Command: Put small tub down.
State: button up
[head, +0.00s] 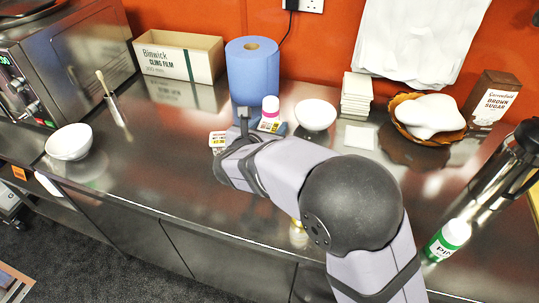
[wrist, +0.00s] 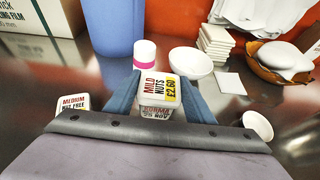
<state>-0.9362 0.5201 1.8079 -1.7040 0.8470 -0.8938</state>
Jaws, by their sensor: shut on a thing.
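My gripper (wrist: 160,88) is shut on a small white tub (wrist: 160,92), one blue finger on each side of it. In the head view the tub (head: 269,126) shows beside a dark finger, largely hidden by my gripper. I cannot tell whether its base touches the steel counter. A second small tub, marked "MEDIUM NUT FREE" (wrist: 73,102), is to the left of my gripper; it also shows in the head view (head: 217,139).
A white and pink bottle (wrist: 145,54) and blue roll (head: 252,72) stand just behind the tub. A white bowl (head: 316,114) and stacked tiles (head: 356,95) are to the right. A small white cup (wrist: 258,125) is right of my gripper. Bare counter (head: 160,150) lies left.

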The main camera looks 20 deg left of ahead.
jog(key=shift+f+p, duration=0.45)
jog(key=shift+f, duration=3.9)
jog(key=shift+f, duration=0.15)
jog(key=o, duration=1.1)
jog(key=shift+o, duration=0.2)
jog(key=shift+r, duration=0.2)
jog(key=shift+s, duration=0.3)
jog(key=b+v, duration=0.2)
jog(key=v, duration=0.9)
jog(key=shift+s+r+b, duration=0.15)
jog(key=shift+r+b, duration=0.05)
jog(key=shift+b, duration=0.1)
